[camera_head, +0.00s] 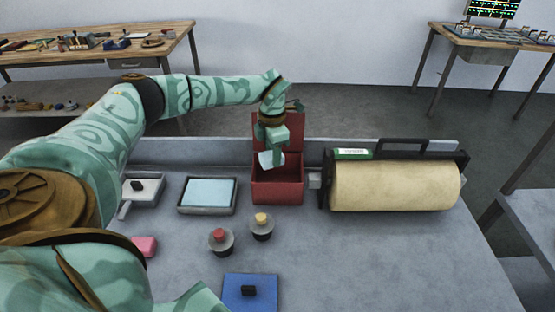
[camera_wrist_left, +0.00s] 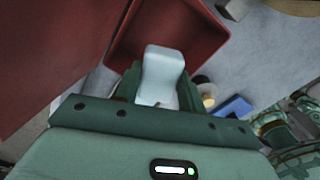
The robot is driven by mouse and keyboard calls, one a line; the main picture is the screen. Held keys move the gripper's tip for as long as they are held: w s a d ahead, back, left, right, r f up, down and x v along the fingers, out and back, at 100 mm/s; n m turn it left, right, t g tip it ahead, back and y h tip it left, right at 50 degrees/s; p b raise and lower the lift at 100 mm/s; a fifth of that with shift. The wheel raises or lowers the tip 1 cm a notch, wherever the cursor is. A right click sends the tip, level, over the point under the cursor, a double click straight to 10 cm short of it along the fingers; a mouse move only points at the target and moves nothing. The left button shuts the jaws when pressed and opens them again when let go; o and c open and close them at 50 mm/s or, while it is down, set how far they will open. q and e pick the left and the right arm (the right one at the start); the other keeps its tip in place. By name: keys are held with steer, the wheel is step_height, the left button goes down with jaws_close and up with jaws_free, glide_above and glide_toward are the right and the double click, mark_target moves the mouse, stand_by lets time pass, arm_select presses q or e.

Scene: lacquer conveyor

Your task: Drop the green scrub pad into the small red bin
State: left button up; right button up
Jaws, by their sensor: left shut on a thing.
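The small red bin (camera_head: 278,193) stands at the back of the grey table with its lid raised behind it. It also shows in the left wrist view (camera_wrist_left: 207,50). My left gripper (camera_head: 270,150) points down over the bin's opening and is shut on a pale, whitish block-like pad (camera_head: 266,160). In the left wrist view the pad (camera_wrist_left: 162,72) sits between the green fingers, with the bin behind it. It looks white rather than green. I see no clearly green scrub pad elsewhere. My right gripper is not in view.
A large cream roll (camera_head: 395,187) in a black holder stands right of the bin. A tray with a light blue pad (camera_head: 208,192) is left of it. Two round-based knobs (camera_head: 221,240), a pink block (camera_head: 145,246) and a blue plate (camera_head: 249,292) lie in front. The right front table is clear.

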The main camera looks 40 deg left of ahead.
arm_select(q)
steer(key=o, duration=1)
steer(key=shift+c, duration=0.2)
steer(key=shift+r, duration=0.1)
step_height(320, 180, up, 16)
steer(key=p, duration=0.3)
steer(key=shift+p, duration=0.4)
